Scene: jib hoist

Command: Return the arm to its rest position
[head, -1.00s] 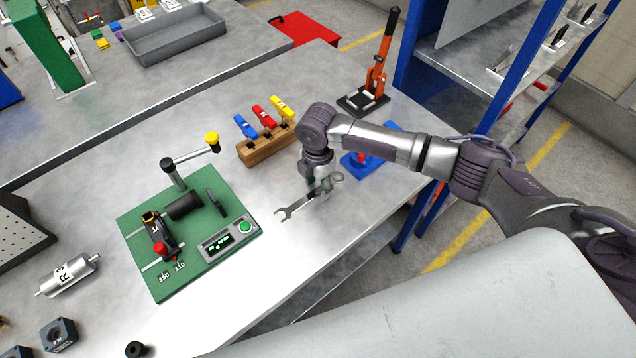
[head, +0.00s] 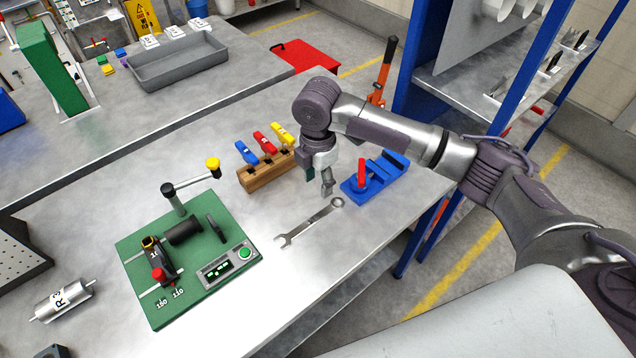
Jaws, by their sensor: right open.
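My right arm comes in from the right edge and reaches over the workbench. My right gripper (head: 319,181) points down above the bench, open and empty. A metal wrench (head: 309,224) lies flat on the bench just below and in front of the gripper, apart from it. My left gripper and left arm do not show.
A blue vise-like block (head: 381,177) with a red handle stands right of the gripper. A wooden rack (head: 266,172) with coloured handles is to its left. A green fixture board (head: 187,255) lies farther left. Blue shelving (head: 420,75) and an orange-handled press (head: 381,85) stand behind.

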